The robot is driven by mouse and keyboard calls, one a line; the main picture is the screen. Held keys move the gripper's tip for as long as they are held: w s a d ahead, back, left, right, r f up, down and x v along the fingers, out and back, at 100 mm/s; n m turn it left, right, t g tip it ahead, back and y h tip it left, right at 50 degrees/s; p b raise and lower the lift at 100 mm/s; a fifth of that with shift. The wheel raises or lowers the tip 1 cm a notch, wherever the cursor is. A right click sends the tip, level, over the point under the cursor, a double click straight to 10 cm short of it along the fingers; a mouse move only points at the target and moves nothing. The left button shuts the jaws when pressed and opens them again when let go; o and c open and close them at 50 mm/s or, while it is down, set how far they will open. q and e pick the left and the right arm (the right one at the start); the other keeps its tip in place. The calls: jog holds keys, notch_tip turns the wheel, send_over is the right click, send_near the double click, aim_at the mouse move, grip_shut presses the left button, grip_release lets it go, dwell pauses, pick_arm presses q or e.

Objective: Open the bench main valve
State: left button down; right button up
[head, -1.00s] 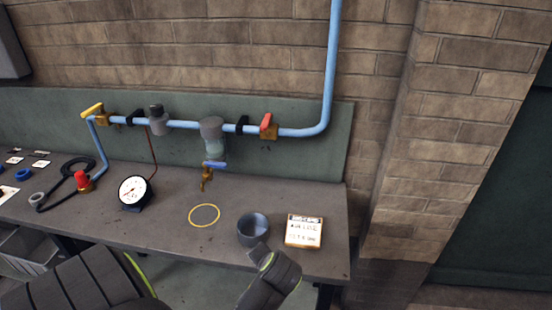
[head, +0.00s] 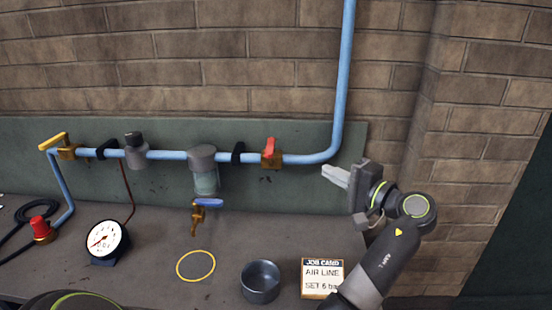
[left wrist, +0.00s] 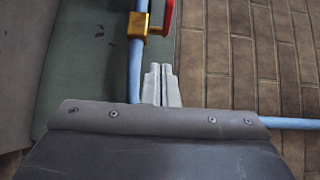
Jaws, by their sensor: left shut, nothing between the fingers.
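A brass valve body (head: 270,160) with a red lever (head: 269,145) sits on the blue pipe near its right end. The lever stands out from the pipe and looks tilted upward. The same brass body (left wrist: 155,22) and red lever (left wrist: 169,15) show at the top of the left wrist view. My left gripper (head: 336,176) is shut and empty. It is right of the valve, just below the pipe's bend, and apart from the lever. Its closed fingers (left wrist: 161,84) point toward the valve in the left wrist view. My right gripper is not in view.
Another valve with a yellow lever (head: 53,141) is at the pipe's left end. A grey regulator (head: 136,152), filter bowl (head: 203,170) and blue-handled tap (head: 208,203) hang between. The bench holds a gauge (head: 104,241), yellow ring (head: 179,269), grey cup (head: 260,285) and job card (head: 322,272).

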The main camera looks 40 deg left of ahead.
aim_at(270, 152)
pick_arm(q)
jog(key=shift+d+r, duration=0.25)
jog(key=shift+r, duration=0.15)
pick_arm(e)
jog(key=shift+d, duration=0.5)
